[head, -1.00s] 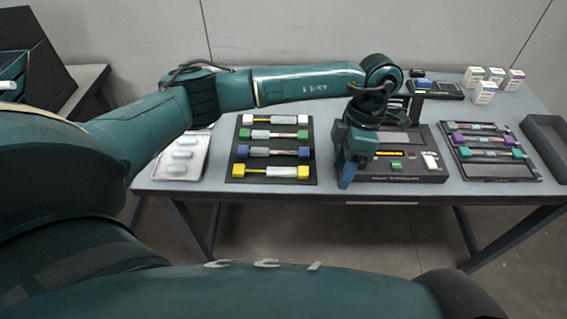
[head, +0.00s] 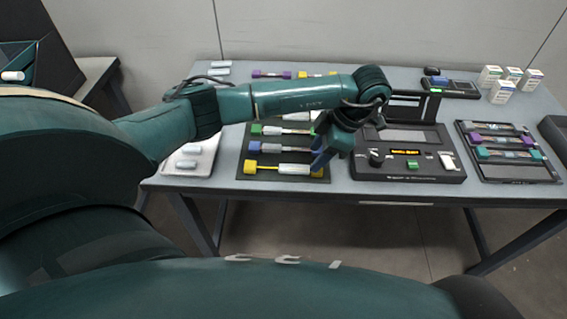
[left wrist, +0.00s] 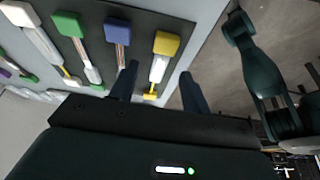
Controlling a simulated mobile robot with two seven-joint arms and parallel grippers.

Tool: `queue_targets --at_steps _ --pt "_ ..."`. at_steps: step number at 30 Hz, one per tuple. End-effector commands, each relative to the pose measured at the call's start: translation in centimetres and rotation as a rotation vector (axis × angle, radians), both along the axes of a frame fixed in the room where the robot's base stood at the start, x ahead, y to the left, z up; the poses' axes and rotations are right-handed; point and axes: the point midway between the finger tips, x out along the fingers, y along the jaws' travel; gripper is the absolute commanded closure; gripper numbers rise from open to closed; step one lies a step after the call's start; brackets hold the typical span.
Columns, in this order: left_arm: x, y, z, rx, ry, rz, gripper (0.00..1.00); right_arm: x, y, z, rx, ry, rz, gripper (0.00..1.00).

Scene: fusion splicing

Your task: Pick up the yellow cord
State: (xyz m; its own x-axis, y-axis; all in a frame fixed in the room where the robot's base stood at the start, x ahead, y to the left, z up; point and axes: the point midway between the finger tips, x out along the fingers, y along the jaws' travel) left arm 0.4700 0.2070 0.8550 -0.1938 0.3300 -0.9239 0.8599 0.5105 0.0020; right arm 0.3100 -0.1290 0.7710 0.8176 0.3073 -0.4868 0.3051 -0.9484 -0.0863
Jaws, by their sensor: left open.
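The yellow cord (head: 268,168) lies at the front of a black mat (head: 236,181), with yellow end blocks and a white sleeve. It also shows in the left wrist view (left wrist: 159,66). My left gripper (head: 320,160) is open above the cord's right end in the head view. In the left wrist view its two fingers (left wrist: 160,70) stand apart, with the cord appearing between them. I cannot tell how high above the cord they are. Part of the right end block is hidden behind the finger in the head view. My right gripper does not show.
Green, blue and white-ended cords lie beside the yellow one on the mat. A dark splicer machine (head: 408,178) stands to the right, then a tray (head: 520,174) with several cords. A white tray (head: 186,168) is at left. Small boxes (head: 502,91) stand at the back right.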

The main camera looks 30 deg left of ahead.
Motion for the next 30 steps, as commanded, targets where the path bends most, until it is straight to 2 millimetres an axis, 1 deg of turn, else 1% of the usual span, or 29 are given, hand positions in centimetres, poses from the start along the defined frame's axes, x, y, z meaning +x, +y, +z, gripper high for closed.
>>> queue_targets --at_steps 1,3,7,10,16,17,30 --pt "-0.4 0.2 -0.9 -0.002 0.006 0.0 0.53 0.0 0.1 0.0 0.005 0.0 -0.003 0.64" --pt "-0.8 0.6 -1.9 -0.001 0.006 0.001 0.53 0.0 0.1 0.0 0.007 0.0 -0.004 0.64" --pt "-1.0 1.1 -3.2 0.0 0.004 0.0 0.53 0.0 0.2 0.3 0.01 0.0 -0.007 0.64" --pt "-1.1 1.3 -3.7 0.0 0.002 0.0 0.53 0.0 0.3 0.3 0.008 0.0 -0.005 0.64" --pt "-1.1 1.3 -3.8 0.0 0.002 -0.001 0.53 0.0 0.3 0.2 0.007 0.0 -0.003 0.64" --pt "-1.1 1.3 -3.8 0.0 0.002 -0.001 0.54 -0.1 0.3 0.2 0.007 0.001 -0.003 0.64" --pt "-1.0 1.3 -3.8 -0.001 0.001 -0.001 0.9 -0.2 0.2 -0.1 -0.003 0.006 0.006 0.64"
